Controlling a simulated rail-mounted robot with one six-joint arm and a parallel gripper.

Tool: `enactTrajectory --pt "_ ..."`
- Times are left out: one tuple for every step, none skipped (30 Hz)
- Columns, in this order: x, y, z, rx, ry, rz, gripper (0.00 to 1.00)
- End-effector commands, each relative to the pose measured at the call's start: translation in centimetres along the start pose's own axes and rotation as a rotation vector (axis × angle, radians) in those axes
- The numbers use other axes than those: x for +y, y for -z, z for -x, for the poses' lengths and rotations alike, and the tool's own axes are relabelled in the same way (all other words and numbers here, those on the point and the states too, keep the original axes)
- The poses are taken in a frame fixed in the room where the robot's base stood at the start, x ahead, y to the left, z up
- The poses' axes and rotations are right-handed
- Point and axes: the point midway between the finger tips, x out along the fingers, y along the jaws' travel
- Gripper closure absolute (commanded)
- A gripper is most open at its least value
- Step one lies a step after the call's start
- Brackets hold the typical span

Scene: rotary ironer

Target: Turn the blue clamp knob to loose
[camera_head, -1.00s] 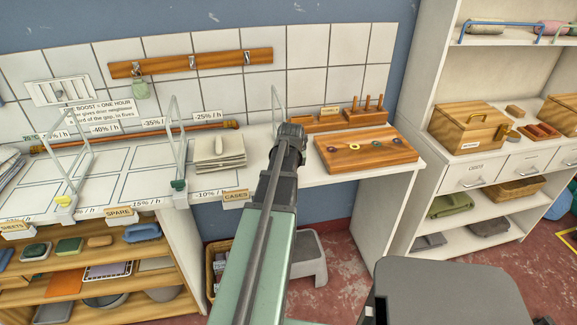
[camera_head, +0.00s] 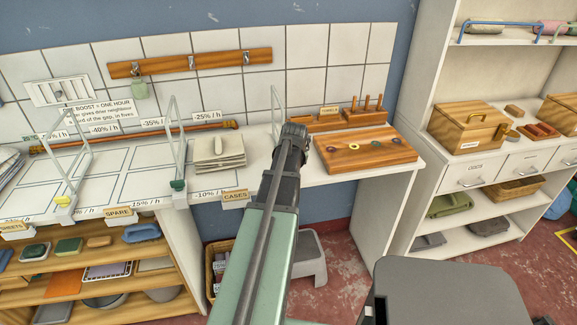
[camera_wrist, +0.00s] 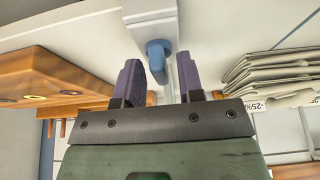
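The blue clamp knob (camera_wrist: 158,58) shows in the wrist view, rounded and on the pale clamp body (camera_wrist: 152,14) at the base of an upright divider. It lies between the lines of my two purple fingers, nearer the middle. My gripper (camera_wrist: 160,72) is open there, with a gap on both sides of the knob. I cannot tell how deep the knob sits between the fingertips. In the head view my gripper (camera_head: 295,130) is over the table's front edge, and it hides the knob and clamp.
A stack of pale folded cloths (camera_head: 218,152) lies left of my gripper. A wooden board with rings (camera_head: 365,160) lies to the right. A wire divider (camera_head: 276,105) stands just behind my gripper. Two other dividers with yellow (camera_head: 63,201) and green (camera_head: 178,185) knobs stand further left.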

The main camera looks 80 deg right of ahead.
Motion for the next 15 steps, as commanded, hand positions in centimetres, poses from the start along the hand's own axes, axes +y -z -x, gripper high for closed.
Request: enactTrajectory --pt "0.0 0.0 0.0 0.000 0.000 0.000 0.61" --pt "0.0 0.0 0.0 0.000 0.000 0.000 0.61" --pt "0.0 0.0 0.0 0.001 0.000 -0.001 0.61" --pt "0.0 0.0 0.0 0.001 0.000 -0.001 0.61" --pt "0.0 0.0 0.0 0.001 0.000 -0.001 0.61" --pt "0.0 0.0 0.0 0.001 0.000 -0.001 0.61" --pt "0.0 0.0 0.0 0.001 0.000 -0.001 0.61" --pt "0.0 0.1 0.1 0.001 0.000 -0.001 0.61" --pt "0.0 0.1 0.2 0.001 0.000 -0.001 0.61" --pt "0.0 0.1 0.5 0.001 0.000 -0.001 0.61" --pt "0.0 0.1 0.8 0.001 0.000 -0.001 0.61" --pt "0.0 0.2 1.4 0.001 0.000 -0.001 0.61" --pt "0.0 0.2 1.9 0.001 0.000 -0.001 0.61" --pt "0.0 0.2 2.5 0.001 0.000 -0.001 0.61" --pt "0.0 0.3 3.5 0.001 0.000 -0.001 0.61"
